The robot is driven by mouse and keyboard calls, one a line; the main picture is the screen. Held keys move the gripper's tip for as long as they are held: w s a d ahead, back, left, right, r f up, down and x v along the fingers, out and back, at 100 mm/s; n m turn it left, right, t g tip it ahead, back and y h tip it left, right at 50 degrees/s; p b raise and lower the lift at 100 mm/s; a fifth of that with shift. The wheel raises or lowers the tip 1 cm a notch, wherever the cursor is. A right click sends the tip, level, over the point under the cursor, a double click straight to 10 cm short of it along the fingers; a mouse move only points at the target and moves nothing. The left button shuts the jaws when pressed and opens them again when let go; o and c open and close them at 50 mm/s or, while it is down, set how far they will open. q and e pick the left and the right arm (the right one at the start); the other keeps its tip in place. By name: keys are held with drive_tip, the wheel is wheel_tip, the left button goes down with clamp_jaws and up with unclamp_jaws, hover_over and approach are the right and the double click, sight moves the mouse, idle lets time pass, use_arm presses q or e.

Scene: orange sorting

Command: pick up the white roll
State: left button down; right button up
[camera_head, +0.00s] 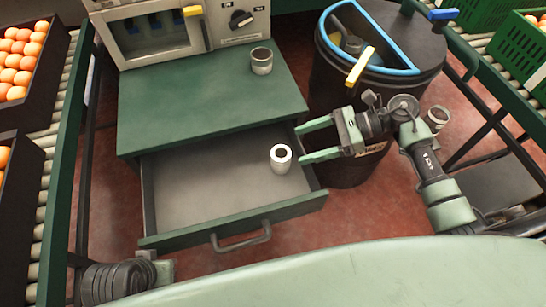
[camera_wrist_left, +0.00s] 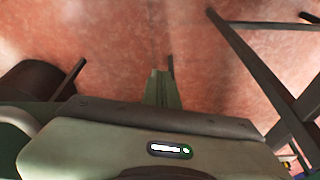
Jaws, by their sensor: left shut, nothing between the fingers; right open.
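The white roll (camera_head: 277,166) stands upright in the open drawer (camera_head: 200,190), near its right side, with its dark hole facing up. My right gripper (camera_head: 301,144) is open and reaches in from the right, at the drawer's right side. Its lower fingertip is close to the right of the roll; I cannot tell whether they touch. Nothing shows between its fingers. My left gripper (camera_wrist_left: 163,88) is shut and empty in the left wrist view, above the red floor. Its fingers do not show in the head view.
A black bin (camera_head: 385,85) with a blue rim stands behind my right arm. Crates of oranges (camera_head: 35,75) line the left conveyor.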

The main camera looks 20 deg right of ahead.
sight(281, 153)
drive_tip(key=shift+s+a+f+n, duration=0.1)
drive_tip(key=shift+a+f+n, duration=0.05)
drive_tip(key=shift+f+n, duration=0.15)
drive_tip(key=x, duration=0.7)
drive_tip(key=shift+s+r, duration=0.15)
drive_tip(key=c, duration=1.4)
drive_tip(key=shift+c, duration=0.2)
drive_tip(key=shift+r, duration=0.15)
